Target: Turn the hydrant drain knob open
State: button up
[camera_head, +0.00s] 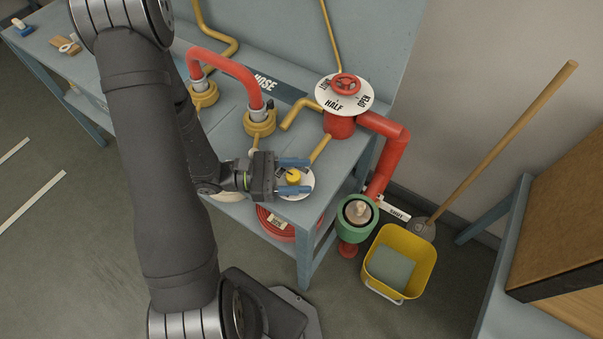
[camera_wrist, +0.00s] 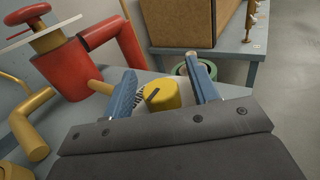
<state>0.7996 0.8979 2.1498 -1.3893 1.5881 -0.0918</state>
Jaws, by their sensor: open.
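A small yellow knob (camera_head: 293,176) stands on a round white dial plate (camera_head: 300,193) near the front of the blue-grey bench. A yellow pipe runs from beside it to the red hydrant body (camera_head: 340,126). My gripper (camera_head: 308,176) is open, with one blue finger on each side of the knob. In the wrist view the yellow knob (camera_wrist: 162,98) sits between the fingers (camera_wrist: 162,68), with a dark pointer mark on its left side. Gaps show between knob and fingers. The dial's markings are mostly hidden and too small to read.
A red handwheel (camera_head: 347,84) sits on a plate marked SHUT, HALF and OPEN behind. Red hose (camera_head: 228,63) and yellow couplings stand left. A green fitting (camera_head: 357,222) with a SHUT tag and a yellow bucket (camera_head: 418,250) are at right.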

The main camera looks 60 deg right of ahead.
jog(key=shift+s+d, duration=0.25)
jog(key=shift+s, duration=0.1)
jog(key=c, duration=1)
jog(key=shift+n+t+h, duration=0.4)
jog(key=shift+h, duration=0.1)
jog(key=n+t+h, duration=0.3)
jog(key=shift+w+d, duration=0.15)
jog(key=n+t+h, duration=0.1)
jog(key=t, duration=0.1)
jog(key=n+t+h, duration=0.1)
jog(key=t, duration=0.1)
jog(key=n+t+h, duration=0.1)
jog(key=n+t, duration=0.1)
jog(key=shift+w+d, duration=0.15)
jog(key=shift+w, duration=0.1)
jog(key=shift+w+n+t+h, duration=0.25)
jog(key=shift+n+t+h, duration=0.25)
jog(key=shift+n+t, duration=0.9)
jog(key=shift+w+d+t, duration=0.1)
jog(key=shift+t, duration=0.6)
